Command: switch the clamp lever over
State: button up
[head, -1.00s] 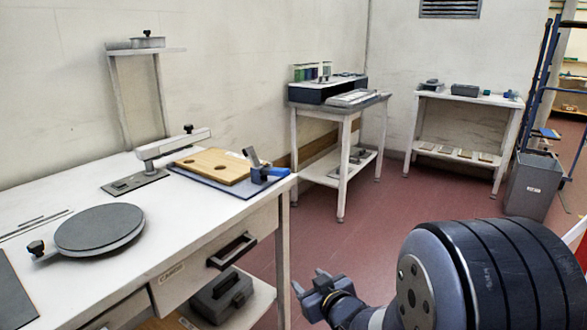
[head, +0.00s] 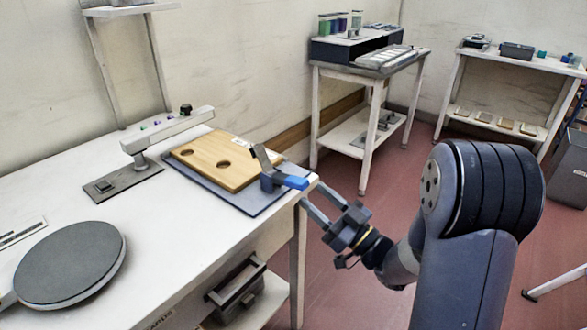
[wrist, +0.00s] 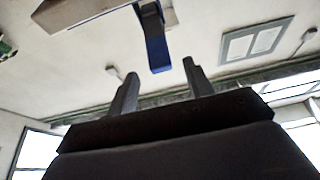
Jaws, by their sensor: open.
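The clamp lever (head: 291,181) has a blue grip and sits at the right corner of the white bench, beside a wooden board with two holes (head: 215,160). Its grip points right, over the bench edge. A dark upright piece (head: 262,157) of the clamp stands by the board. My gripper (head: 318,208) is open and empty, just right of and below the lever, off the bench edge. In the wrist view the blue grip (wrist: 157,52) hangs above and between my two fingers (wrist: 160,85), apart from them.
The board lies on a blue-grey mat (head: 247,201). A pivoting arm on a base plate (head: 122,181) and a round grey turntable (head: 70,262) stand to the left on the bench.

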aim_at(296, 179)
jog(key=x, duration=0.8)
jog(key=shift+w+a+p, duration=0.15)
jog(key=shift+a+p, duration=0.05)
jog(key=shift+p, duration=0.15)
grip_shut()
